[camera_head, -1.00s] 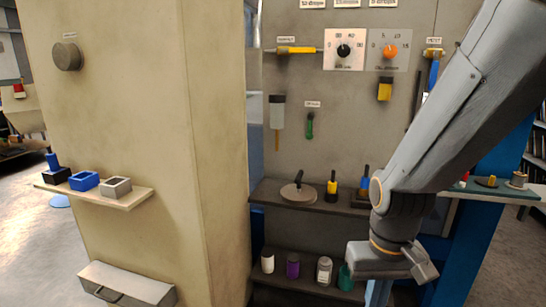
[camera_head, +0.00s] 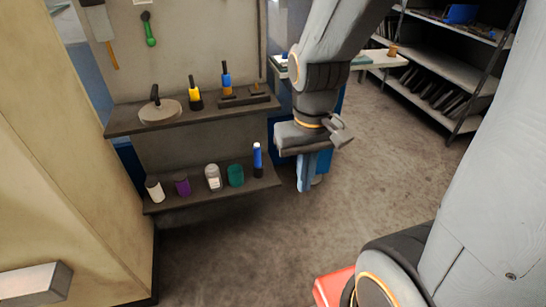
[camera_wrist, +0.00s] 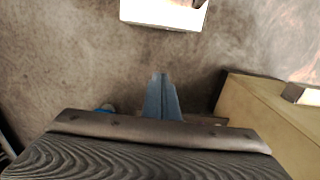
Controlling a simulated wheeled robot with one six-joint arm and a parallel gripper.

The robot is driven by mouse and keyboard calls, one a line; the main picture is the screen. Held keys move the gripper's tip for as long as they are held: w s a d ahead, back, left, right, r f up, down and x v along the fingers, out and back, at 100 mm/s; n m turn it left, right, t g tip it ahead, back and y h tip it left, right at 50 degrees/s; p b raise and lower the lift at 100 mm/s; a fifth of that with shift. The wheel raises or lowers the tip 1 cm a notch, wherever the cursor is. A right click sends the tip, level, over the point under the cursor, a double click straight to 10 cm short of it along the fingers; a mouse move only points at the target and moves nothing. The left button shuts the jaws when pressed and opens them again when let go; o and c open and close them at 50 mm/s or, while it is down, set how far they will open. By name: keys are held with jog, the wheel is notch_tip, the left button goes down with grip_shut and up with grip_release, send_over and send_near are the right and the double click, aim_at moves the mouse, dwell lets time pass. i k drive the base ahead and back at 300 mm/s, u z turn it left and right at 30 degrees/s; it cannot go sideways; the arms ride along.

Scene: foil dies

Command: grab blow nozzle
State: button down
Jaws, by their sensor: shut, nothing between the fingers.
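I cannot tell for sure which thing is the blow nozzle. Candidates are the upright blue-and-black piece (camera_head: 257,160) at the right end of the lower shelf, the blue-and-black piece (camera_head: 227,82) on the upper shelf, and the yellow-and-black piece (camera_head: 195,98) beside it. My gripper (camera_head: 303,186) points down to the right of the shelves, apart from all three. Its slim blue fingers are together and empty. The fingers (camera_wrist: 161,98) also show in the wrist view, over bare floor.
The lower shelf (camera_head: 205,198) also holds a white, a purple, a clear and a green container. The upper shelf (camera_head: 125,122) carries a round disc (camera_head: 160,113). A tan pillar (camera_head: 90,190) stands left. Dark racks (camera_head: 440,85) stand back right. Floor in front is open.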

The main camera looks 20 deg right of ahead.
aim_at(257, 152)
jog(key=z, duration=1.75)
jog(key=i, duration=0.95)
jog(key=u, duration=1.8)
